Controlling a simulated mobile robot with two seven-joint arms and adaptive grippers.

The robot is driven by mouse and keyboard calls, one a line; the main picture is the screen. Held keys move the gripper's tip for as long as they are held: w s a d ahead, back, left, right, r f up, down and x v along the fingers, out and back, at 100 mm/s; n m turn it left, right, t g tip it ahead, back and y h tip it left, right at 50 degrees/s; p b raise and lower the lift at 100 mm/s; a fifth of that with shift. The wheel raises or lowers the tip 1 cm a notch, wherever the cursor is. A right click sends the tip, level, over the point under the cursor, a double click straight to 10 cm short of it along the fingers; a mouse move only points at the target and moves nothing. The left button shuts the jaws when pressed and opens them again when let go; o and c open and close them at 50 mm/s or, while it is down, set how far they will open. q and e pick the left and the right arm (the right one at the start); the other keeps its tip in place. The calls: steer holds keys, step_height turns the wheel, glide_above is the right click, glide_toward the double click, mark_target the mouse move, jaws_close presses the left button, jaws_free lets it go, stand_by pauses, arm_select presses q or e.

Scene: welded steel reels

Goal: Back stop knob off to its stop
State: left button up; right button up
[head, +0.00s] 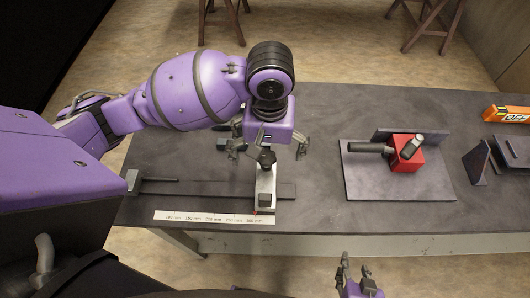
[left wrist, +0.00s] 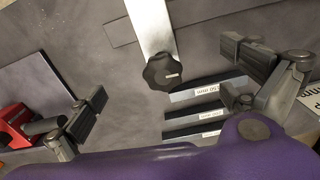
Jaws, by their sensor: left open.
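The black lobed stop knob (head: 266,159) sits on the pale metal stop (head: 265,186), which crosses the dark rail (head: 215,190) near the right end of the scale strip (head: 214,217). In the left wrist view the knob (left wrist: 163,70) has a white mark, and the pale bar runs up from it. My left gripper (head: 268,147) is open above the knob; its fingers in the left wrist view (left wrist: 170,85) stand either side of the knob, apart from it. My right gripper (head: 356,272) has its fingers apart, empty, at the table's front edge.
A red block fixture (head: 406,153) with a dark handle stands on a grey plate (head: 365,185) to the right. The table between rail and plate is clear.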

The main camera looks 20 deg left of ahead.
mark_target(268, 156)
arm_select(q)
steer(key=shift+w+r+p, duration=0.1)
steer(key=shift+r+p, duration=1)
steer(key=shift+r, duration=0.3)
step_height(268, 156, up, 2)
steer(key=shift+r, duration=1.1)
arm_select(e)
steer(key=shift+t, duration=0.6)
steer(key=w+r, duration=0.3)
steer(key=r, duration=0.1)
steer(key=shift+w+a+r, duration=0.1)
steer(key=shift+w+r, duration=0.2)
steer(key=shift+w, duration=0.1)
steer(key=shift+w, duration=0.1)
